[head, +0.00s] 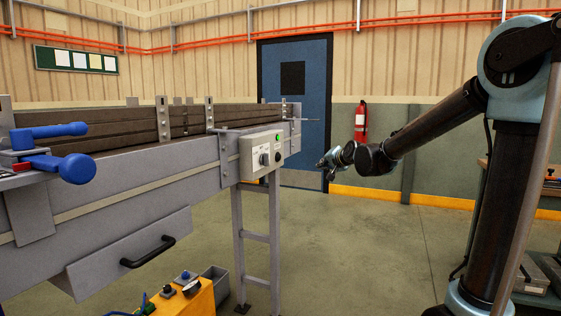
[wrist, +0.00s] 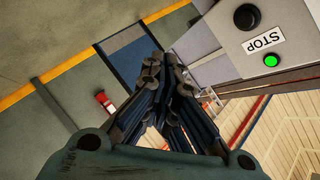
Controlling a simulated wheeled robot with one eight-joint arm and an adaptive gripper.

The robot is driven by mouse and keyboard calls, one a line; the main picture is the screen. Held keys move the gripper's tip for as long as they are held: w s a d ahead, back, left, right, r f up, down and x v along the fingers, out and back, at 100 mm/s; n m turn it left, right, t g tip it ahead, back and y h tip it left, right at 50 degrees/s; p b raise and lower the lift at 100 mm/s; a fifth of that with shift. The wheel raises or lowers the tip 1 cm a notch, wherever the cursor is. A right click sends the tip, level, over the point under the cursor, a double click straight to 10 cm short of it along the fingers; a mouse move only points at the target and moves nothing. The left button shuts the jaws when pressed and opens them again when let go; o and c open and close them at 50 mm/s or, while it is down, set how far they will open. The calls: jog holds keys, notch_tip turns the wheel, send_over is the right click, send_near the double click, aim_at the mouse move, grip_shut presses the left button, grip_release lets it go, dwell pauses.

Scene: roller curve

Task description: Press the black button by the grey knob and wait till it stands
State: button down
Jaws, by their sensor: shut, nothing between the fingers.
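The black button (head: 278,157) is on the right part of a pale control box (head: 251,146) fixed to the side of the roller machine. The grey knob (head: 265,158) is just left of it. A green lamp (head: 278,138) above the button looks lit. In the wrist view the black button (wrist: 247,17) is at the upper right, beside a STOP label (wrist: 263,40) and the glowing green lamp (wrist: 271,60). The knob is outside that view. My gripper (head: 322,165) is right of the box, shut, empty and apart from the button. Its fingers (wrist: 160,62) also show in the wrist view.
The grey machine (head: 120,180) fills the left, with blue handles (head: 75,167) at its near end. A yellow box (head: 190,300) with buttons stands low in front. A blue door (head: 312,90) and a red extinguisher (head: 360,122) are behind. The middle floor is clear.

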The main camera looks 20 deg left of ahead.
aim_at(279, 157)
jog(key=w+a+r+y, duration=0.1)
jog(key=w+a, duration=0.1)
jog(key=a, duration=0.4)
jog(key=shift+a+r+m+t, duration=0.2)
jog(key=shift+a+m+t, duration=0.05)
jog(key=shift+m+t, duration=0.15)
jog(key=a, duration=0.8)
jog(key=shift+w+a, duration=0.3)
jog(key=shift+w, duration=0.1)
jog(key=shift+a, duration=0.1)
dwell(0.9)
jog(key=shift+s+a+r, duration=0.1)
jog(key=shift+a, duration=0.3)
